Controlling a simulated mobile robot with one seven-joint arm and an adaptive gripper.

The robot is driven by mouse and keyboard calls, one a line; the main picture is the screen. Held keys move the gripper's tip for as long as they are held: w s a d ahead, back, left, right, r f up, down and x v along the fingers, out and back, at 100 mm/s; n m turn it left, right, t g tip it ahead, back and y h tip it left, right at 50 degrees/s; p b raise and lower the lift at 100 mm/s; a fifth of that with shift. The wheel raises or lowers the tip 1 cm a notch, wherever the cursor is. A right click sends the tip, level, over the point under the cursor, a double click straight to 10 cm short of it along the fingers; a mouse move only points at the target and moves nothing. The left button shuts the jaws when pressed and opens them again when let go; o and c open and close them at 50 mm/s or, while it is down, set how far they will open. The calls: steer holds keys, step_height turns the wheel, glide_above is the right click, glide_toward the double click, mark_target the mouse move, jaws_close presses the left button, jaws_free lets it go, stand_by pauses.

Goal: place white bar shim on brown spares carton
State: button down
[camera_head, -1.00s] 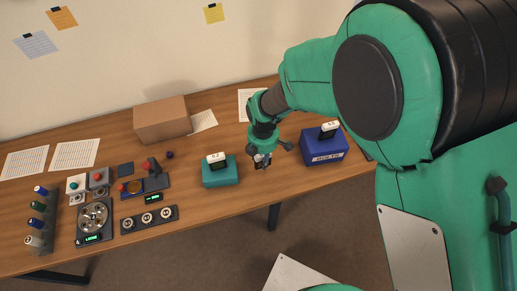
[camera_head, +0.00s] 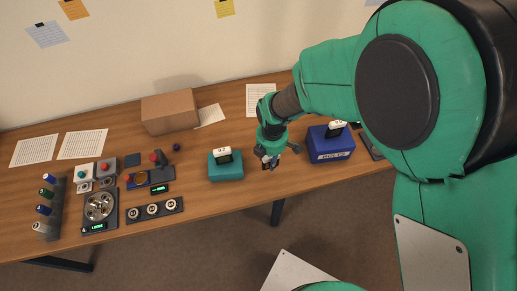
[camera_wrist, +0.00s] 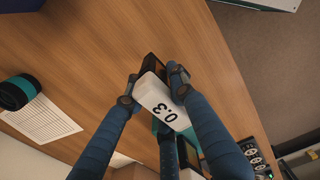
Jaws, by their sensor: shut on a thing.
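My gripper (camera_wrist: 152,88) is shut on the white bar shim (camera_wrist: 162,103), which is marked 0.3 in the wrist view. In the head view my gripper (camera_head: 268,160) hangs over the front part of the table, between the teal box and the blue box. The brown spares carton (camera_head: 169,112) stands at the back of the table, to the left of and behind my gripper. Its top looks bare.
A teal box (camera_head: 226,172) with a white-topped block marked 0.2 (camera_head: 223,154) stands left of my gripper. A blue BOLTS box (camera_head: 331,152) with another such block stands right. Paper sheets (camera_head: 262,97) lie behind. Several fixtures (camera_head: 100,208) crowd the left side.

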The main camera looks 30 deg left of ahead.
steer(key=shift+a+r, duration=0.1)
steer(key=shift+a+r, duration=0.25)
steer(key=shift+a, duration=0.15)
steer(key=s+a+r+p, duration=0.2)
steer(key=a+r+p, duration=0.2)
steer(key=a, duration=0.6)
steer(key=s+a+r+p, duration=0.1)
steer(key=a+r+p, duration=0.2)
steer(key=a, duration=0.7)
steer(key=s+a+r+p, duration=0.2)
steer(key=a+r+p, duration=0.2)
steer(key=a, duration=0.6)
steer(key=shift+s+r+m+p, duration=0.3)
steer(key=shift+s+m+p, duration=0.1)
steer(key=shift+p, duration=0.5)
steer(key=shift+w, duration=0.1)
glide_above(175, 106)
steer(key=shift+a+f+p, duration=0.1)
steer(key=shift+f+p, duration=0.3)
steer(key=shift+f, duration=0.35)
steer(key=shift+f, duration=0.1)
steer(key=shift+f, duration=1.65)
